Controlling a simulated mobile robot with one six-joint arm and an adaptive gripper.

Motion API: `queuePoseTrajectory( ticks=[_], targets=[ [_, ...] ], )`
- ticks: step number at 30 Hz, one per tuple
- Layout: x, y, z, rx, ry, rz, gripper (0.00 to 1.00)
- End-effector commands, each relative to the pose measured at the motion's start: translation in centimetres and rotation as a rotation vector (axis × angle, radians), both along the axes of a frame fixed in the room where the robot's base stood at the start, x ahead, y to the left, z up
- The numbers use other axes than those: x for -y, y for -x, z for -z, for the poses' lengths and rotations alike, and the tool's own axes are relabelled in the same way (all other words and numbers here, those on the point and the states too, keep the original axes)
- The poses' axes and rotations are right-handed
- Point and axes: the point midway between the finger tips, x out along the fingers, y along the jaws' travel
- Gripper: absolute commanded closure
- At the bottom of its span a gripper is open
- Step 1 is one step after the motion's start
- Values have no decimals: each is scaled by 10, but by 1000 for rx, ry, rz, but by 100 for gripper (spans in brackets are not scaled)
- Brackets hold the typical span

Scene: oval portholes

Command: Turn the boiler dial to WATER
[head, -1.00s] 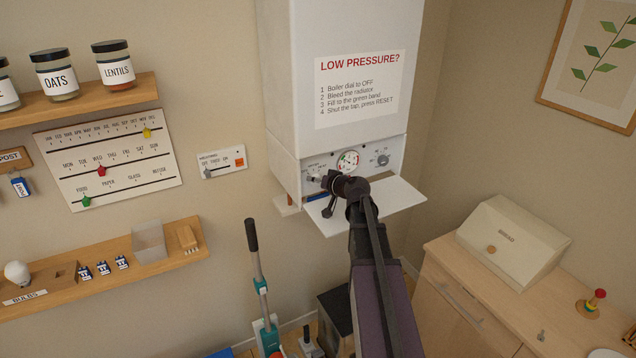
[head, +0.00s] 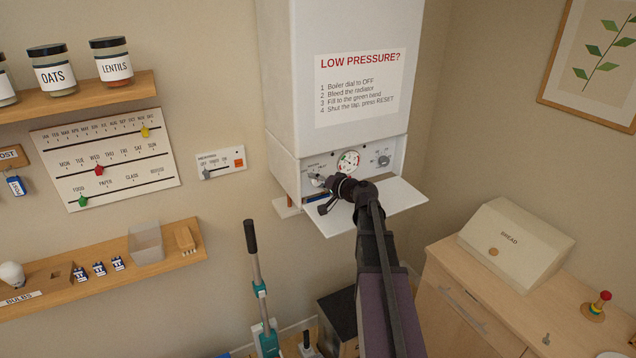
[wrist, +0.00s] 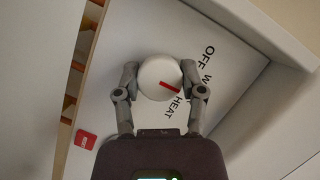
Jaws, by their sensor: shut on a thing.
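The boiler dial is a round white knob (wrist: 158,74) with a red pointer line, in the middle of the wrist view. My gripper (wrist: 160,80) is shut on it, one fingertip on each side. The red line points right and slightly down in the wrist view, toward the right fingertip. OFF, a word starting with W and HEAT are printed around the knob; the right finger hides most of the W word. In the head view my gripper (head: 326,183) is at the left of the panel under the white boiler (head: 350,40) and partly covers the dial.
A white flap (head: 392,200) sticks out below the panel, under my gripper. A pressure gauge (head: 348,162) and another small knob (head: 383,160) sit to the right of the dial. A red button-like block (wrist: 85,140) shows in the wrist view.

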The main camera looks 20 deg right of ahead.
Motion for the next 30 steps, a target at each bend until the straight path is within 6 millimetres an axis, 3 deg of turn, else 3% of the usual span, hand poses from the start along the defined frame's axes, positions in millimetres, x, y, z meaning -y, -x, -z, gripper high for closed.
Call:
queuePoseTrajectory(
  ticks=[7, 8, 10, 11, 30],
  targets=[
    [0, 0, 0, 0, 0, -1, 95],
    [0, 0, 0, 0, 0, -1, 39],
    [0, 0, 0, 0, 0, -1, 18],
    [0, 0, 0, 0, 0, -1, 13],
    [0, 0, 0, 0, 1, 0, 13]
  ],
)
